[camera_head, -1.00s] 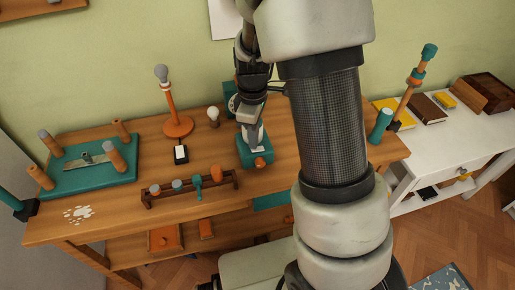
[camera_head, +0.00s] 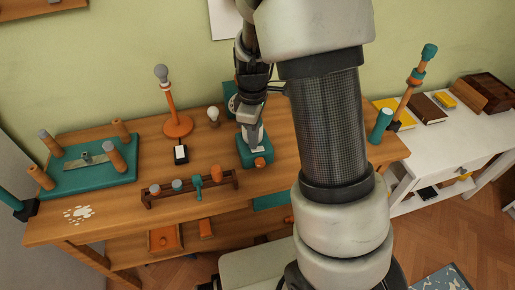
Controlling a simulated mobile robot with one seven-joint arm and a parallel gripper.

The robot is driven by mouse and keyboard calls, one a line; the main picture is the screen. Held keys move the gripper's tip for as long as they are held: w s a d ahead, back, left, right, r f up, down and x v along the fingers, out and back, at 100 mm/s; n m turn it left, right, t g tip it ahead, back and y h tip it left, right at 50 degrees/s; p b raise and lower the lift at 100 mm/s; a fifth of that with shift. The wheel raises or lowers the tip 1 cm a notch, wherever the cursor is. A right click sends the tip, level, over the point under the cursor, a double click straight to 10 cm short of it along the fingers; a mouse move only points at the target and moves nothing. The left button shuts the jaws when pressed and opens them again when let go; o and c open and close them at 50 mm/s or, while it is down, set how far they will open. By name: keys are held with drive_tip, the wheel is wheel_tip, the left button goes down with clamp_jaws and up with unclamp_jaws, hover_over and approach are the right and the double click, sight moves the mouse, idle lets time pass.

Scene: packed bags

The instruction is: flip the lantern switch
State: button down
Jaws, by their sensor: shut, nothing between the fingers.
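An orange stand with a grey bulb-shaped top (camera_head: 168,101) stands on the wooden workbench. A small black block with a white face (camera_head: 180,153) lies in front of it. A teal box (camera_head: 253,157) with an orange knob (camera_head: 260,162) on its front sits to the right. I cannot tell for certain which of these is the lantern or its switch. My gripper (camera_head: 254,140) is shut and empty, pointing down at the top of the teal box. Its fingertips cover part of the box top, so I cannot tell whether they touch it.
A small bulb (camera_head: 213,116) stands left of my gripper. A wooden rack (camera_head: 152,200) with several tools lies along the front edge. A teal board with pegs (camera_head: 75,178) is at the left. A white table (camera_head: 462,150) with books stands at the right.

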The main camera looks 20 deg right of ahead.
drive_tip(key=shift+f+b, duration=0.55)
drive_tip(key=shift+f, duration=0.15)
idle(0.4)
drive_tip(key=shift+r, duration=0.1)
wheel_tip(320, 180, up, 7)
drive_tip(key=p, duration=0.5)
idle(0.3)
idle(0.3)
drive_tip(key=s+r+m+t+p, duration=0.2)
drive_tip(key=s+r+m+p, duration=0.4)
drive_tip(key=r, duration=1)
drive_tip(key=s+r+m+t+p, duration=0.3)
drive_tip(key=s+r+m+p, duration=0.2)
drive_tip(key=s+r, duration=0.7)
wheel_tip(320, 180, up, 4)
drive_tip(key=shift+s+m+t+p, duration=0.2)
drive_tip(key=shift+m+t+p, duration=0.15)
drive_tip(key=shift+m, duration=0.15)
